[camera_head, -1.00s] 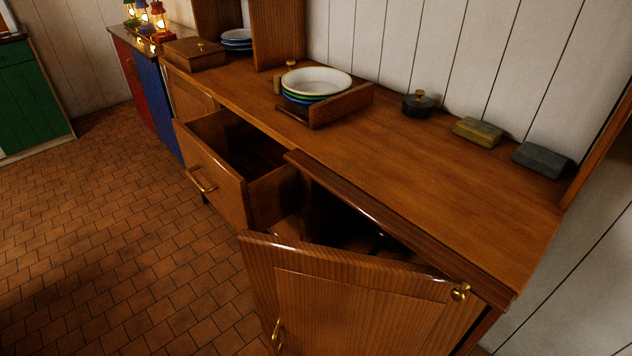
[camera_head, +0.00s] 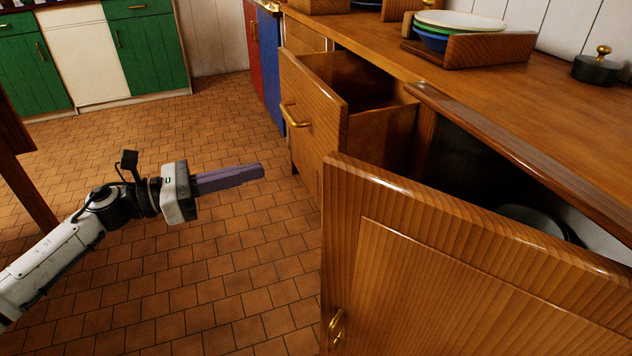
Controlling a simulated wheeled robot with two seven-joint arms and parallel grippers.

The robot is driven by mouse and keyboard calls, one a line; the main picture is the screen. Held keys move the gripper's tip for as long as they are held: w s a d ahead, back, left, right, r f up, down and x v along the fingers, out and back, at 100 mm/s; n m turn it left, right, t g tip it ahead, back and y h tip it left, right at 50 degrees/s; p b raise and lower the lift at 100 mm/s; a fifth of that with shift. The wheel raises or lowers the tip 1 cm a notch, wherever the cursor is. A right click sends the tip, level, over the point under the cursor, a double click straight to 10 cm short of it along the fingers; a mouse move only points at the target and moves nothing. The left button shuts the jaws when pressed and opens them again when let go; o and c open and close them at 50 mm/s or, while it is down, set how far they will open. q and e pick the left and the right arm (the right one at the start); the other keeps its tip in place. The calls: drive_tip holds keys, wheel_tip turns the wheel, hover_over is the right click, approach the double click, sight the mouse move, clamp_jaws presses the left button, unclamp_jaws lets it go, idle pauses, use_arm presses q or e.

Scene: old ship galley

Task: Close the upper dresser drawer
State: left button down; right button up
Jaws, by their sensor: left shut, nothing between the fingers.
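The upper dresser drawer (camera_head: 318,112) is pulled open, its front standing out from the wooden dresser and its inside looking empty where it shows. Its brass handle (camera_head: 292,116) is on the front face. My left gripper (camera_head: 262,171) is shut and empty, with its purplish fingers pointing right toward the dresser. My right gripper does not show.
A dresser door (camera_head: 470,265) stands open in the foreground, right of my left gripper. The dresser top (camera_head: 500,95) holds a plate rack (camera_head: 490,48) with stacked plates and a dark lidded pot (camera_head: 597,68). Green cabinets (camera_head: 150,50) stand at the back. The tiled floor (camera_head: 200,290) is clear.

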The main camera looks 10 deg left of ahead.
use_arm(q)
drive_tip(key=w+d+m, duration=0.1)
drive_tip(key=w+d, duration=0.6)
drive_tip(key=d, duration=0.4)
drive_tip(key=shift+w+b, duration=0.35)
drive_tip(key=shift+w, duration=0.05)
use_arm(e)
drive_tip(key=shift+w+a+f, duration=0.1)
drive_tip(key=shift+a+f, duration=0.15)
use_arm(q)
drive_tip(key=shift+d+r, duration=0.1)
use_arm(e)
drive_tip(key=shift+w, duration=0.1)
